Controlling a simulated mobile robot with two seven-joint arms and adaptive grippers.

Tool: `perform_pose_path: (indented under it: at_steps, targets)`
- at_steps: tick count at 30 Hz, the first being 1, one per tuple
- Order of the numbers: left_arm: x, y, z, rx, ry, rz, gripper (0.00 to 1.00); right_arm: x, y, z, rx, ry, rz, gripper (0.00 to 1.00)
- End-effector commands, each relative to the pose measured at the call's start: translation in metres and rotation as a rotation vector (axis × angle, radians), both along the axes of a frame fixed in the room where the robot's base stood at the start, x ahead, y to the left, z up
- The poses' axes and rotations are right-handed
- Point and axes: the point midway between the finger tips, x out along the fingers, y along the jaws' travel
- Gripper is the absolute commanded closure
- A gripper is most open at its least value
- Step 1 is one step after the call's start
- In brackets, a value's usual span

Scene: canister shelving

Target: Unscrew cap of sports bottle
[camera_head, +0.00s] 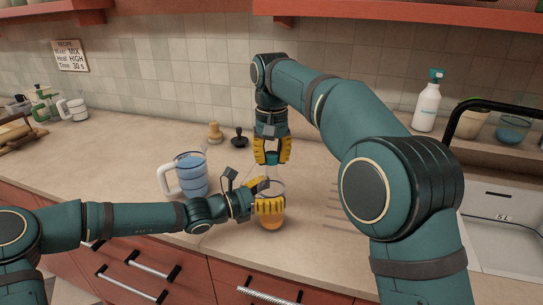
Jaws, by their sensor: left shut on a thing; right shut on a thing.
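The sports bottle (272,223) stands upright near the counter's front edge, see-through with orange liquid low in it. My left gripper (266,195) comes in from the left, its yellow fingers shut around the bottle's body. My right gripper (271,152) points down from above, its yellow fingers shut on the small bluish cap (271,160) over the bottle's top. The fingers hide much of the cap and the bottle's middle.
A white-handled jug with blue contents (190,175) stands close behind my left forearm. A wooden piece (215,132) and a black tamper-like tool (239,138) stand farther back. The sink (505,235) is at right. The counter's left middle is clear.

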Motion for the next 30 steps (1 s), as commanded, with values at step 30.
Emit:
perform_pose_path:
  at_steps: [30]
  targets:
    - [0.0,0.0,0.0,0.001,0.0,0.0,1.0,0.0,0.0,0.022,0.0,-0.001,0.0,1.0]
